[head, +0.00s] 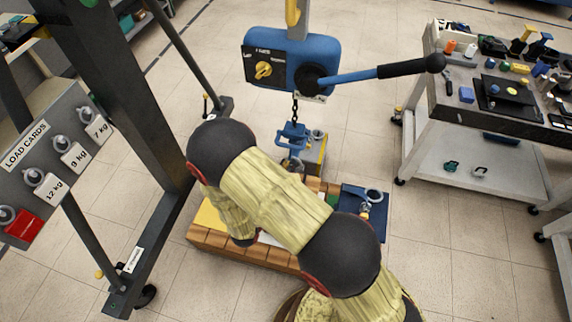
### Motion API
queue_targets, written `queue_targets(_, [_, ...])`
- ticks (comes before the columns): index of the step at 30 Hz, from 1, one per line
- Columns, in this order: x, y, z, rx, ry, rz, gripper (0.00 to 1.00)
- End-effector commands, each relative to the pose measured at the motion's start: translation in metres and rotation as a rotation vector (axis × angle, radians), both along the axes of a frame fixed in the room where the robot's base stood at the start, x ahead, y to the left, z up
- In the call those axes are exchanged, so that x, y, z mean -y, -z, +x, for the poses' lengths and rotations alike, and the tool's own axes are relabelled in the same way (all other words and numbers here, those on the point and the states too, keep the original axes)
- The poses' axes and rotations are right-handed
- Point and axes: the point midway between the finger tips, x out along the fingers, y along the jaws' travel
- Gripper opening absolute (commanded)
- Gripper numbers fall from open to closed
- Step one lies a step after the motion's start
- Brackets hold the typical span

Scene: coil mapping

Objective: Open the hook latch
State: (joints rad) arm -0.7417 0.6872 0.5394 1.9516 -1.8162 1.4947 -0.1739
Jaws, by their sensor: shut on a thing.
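A blue lever hoist (292,62) hangs at the top middle, with a black-gripped lever pointing right. Its short chain (295,108) runs down to a blue hook (292,136). The hook hangs just above my sleeved arm, and its lower end is close to or partly behind the arm. The latch is too small to tell whether it is open or closed. My gripper is hidden behind my arm, so its contact with the hook or latch cannot be seen.
A wooden pallet (270,256) lies below, with a blue block (376,203) bearing a metal ring. A yellow block (314,158) stands behind. A dark steel frame (125,95) and load-card board (45,165) stand left. A tool cart (480,165) stands right, with open floor between.

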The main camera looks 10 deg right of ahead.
Motion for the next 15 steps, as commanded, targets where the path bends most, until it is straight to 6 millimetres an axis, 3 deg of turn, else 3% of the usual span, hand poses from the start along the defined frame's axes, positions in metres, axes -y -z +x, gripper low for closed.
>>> queue_targets(1, [0.0, -0.01, -0.001, -0.026, -0.001, 0.011, 0.0])
queue_targets(15, [-0.002, -0.04, -0.005, -0.312, 0.001, 0.13, 0.0])
